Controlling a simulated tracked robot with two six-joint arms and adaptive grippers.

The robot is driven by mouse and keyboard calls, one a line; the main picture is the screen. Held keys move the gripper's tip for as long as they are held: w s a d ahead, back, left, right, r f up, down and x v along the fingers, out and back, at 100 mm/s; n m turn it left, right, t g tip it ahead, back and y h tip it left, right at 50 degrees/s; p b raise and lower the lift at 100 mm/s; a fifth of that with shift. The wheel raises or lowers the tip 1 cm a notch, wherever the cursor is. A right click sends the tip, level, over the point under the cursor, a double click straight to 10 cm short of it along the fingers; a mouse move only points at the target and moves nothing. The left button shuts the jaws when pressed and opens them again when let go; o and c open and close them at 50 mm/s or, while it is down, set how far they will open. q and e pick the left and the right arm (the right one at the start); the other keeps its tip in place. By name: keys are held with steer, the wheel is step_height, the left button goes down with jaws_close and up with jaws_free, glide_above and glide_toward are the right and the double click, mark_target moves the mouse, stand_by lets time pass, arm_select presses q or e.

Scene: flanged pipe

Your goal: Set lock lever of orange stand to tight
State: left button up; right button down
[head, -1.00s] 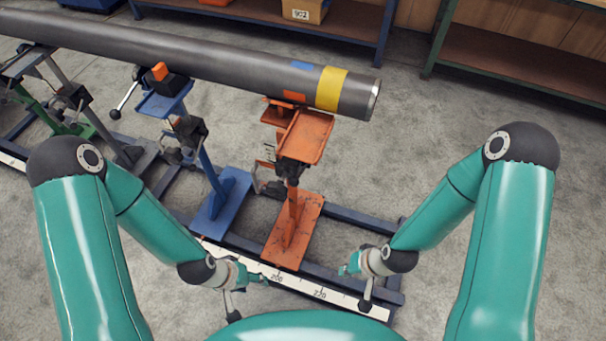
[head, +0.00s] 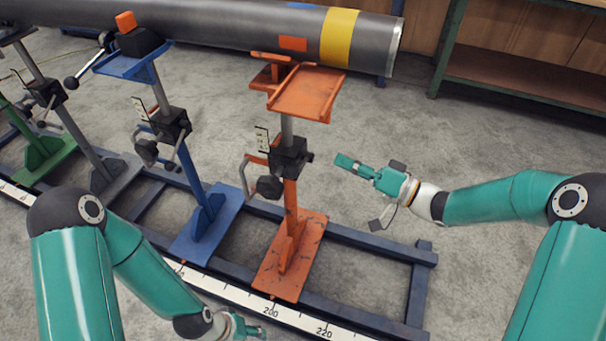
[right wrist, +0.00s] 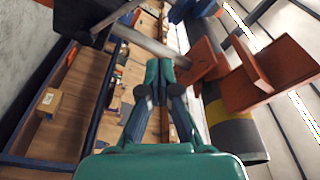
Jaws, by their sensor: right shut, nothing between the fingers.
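The pipe (head: 230,35) with a yellow band runs across the back. A blue stand (head: 200,190) is left of the orange one. The blue floor rails (head: 365,242) and a white scale strip (head: 235,300) lie below. Open floor is at the right; shelving (head: 520,80) stands behind.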

steer(key=shift+r, duration=0.1)
steer(key=shift+a, duration=0.15)
steer(key=b, duration=0.2)
glide_above(302, 163)
steer(key=shift+s+f+b, duration=0.2)
steer(key=shift+s+f, duration=0.15)
steer(key=shift+s, duration=0.55)
steer(key=shift+s+f+b, duration=0.2)
steer(key=shift+s+f, duration=0.15)
steer(key=shift+s, duration=0.55)
